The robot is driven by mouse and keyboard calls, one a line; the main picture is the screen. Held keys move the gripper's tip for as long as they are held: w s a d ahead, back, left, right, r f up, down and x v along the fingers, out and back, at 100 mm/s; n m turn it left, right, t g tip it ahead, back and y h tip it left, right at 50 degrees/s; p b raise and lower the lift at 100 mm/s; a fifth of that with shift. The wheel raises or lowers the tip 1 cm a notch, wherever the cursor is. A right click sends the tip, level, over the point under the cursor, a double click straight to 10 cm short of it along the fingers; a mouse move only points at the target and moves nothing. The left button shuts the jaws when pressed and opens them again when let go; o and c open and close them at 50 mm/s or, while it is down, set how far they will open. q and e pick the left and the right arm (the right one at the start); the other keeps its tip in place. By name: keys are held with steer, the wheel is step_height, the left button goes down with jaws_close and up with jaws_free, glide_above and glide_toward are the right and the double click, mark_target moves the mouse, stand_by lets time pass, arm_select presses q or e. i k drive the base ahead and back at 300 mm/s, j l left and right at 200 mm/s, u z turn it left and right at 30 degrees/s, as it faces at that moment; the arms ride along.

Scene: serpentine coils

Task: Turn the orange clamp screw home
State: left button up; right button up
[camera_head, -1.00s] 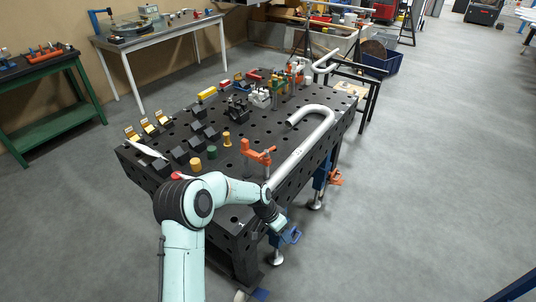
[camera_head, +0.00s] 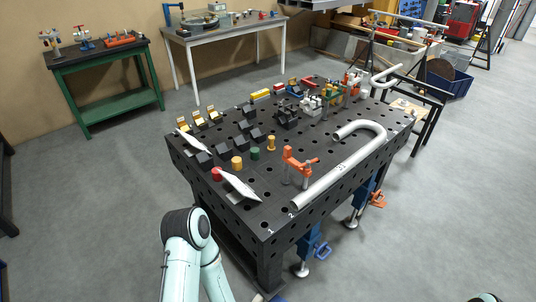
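The orange clamp (camera_head: 297,162) stands upright on the black perforated table (camera_head: 265,214), close to its front edge. Its orange arm reaches right toward the silver bent pipe (camera_head: 340,172), and a grey screw or spindle hangs below it. How far the screw is turned is too small to tell. The pipe lies along the table's right side, its near end just right of the clamp. My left arm shows at the bottom, folded down beside the table's near corner, with its gripper out of the frame. Only a sliver of my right arm shows at the bottom right; its gripper is out of view.
White pointed sheet pieces (camera_head: 238,186), a yellow cylinder (camera_head: 237,163), a green cylinder (camera_head: 255,153) and several dark blocks lie left of the clamp. The floor to the right is open.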

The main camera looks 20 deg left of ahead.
mark_target(307, 163)
steer(key=i+l+u, duration=0.25)
steer(key=u, duration=0.2)
steer(key=i+l+u, duration=0.2)
steer(key=l+u, duration=0.2)
steer(key=l, duration=0.15)
